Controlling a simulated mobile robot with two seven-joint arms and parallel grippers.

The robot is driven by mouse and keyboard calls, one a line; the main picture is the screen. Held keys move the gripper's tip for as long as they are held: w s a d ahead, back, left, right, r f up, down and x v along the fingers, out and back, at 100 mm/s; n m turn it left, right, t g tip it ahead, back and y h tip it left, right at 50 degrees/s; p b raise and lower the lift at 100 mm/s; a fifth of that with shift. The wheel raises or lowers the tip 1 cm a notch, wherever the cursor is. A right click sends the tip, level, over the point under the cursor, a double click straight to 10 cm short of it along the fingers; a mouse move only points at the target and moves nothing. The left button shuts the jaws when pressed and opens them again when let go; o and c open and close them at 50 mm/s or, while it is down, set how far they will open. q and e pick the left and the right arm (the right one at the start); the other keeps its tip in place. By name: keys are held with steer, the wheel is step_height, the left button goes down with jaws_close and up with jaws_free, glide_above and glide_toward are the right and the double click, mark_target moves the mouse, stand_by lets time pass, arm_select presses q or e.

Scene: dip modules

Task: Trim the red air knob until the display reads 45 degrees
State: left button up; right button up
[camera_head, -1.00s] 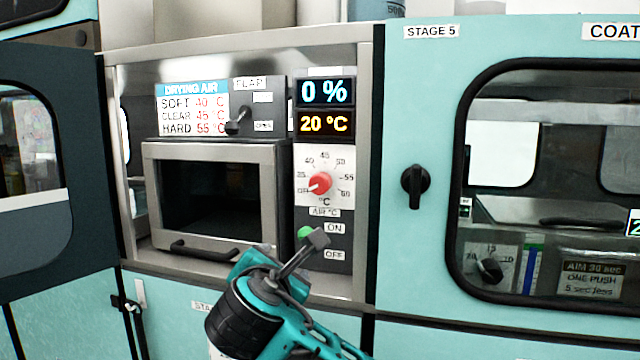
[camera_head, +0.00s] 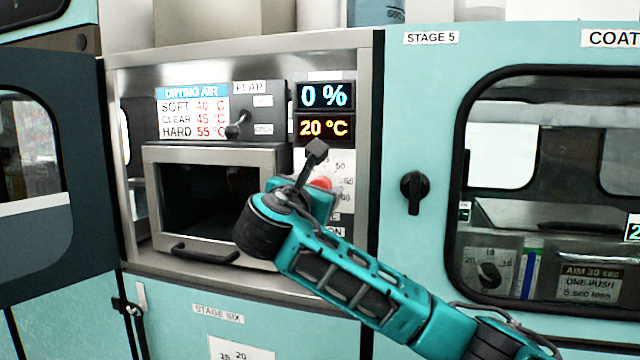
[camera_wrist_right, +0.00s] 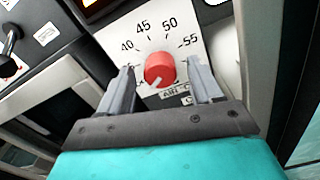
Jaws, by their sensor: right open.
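The red air knob (camera_wrist_right: 160,67) sits on a white dial plate (camera_wrist_right: 185,42) marked 40, 45, 50, 55. Its pale pointer mark faces lower left in the wrist view, away from the 45. In the head view the knob (camera_head: 321,183) is mostly hidden behind my right gripper. My right gripper (camera_wrist_right: 161,78) is open, with one finger to each side of the knob and visible gaps; I cannot tell whether the fingertips reach around it. The orange display (camera_head: 324,127) reads 20 °C. My left gripper is not in view.
The blue display (camera_head: 325,95) above reads 0 %. The flap lever (camera_head: 236,126) and a drying-air chart (camera_head: 192,115) are to the left, above an oven-like box (camera_head: 215,152) with a handle. My right arm hides the ON/OFF area. A black latch (camera_head: 412,192) is on the right.

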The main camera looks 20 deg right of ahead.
steer(key=shift+x, duration=1.4)
steer(key=shift+c, duration=0.3)
steer(key=c, duration=1)
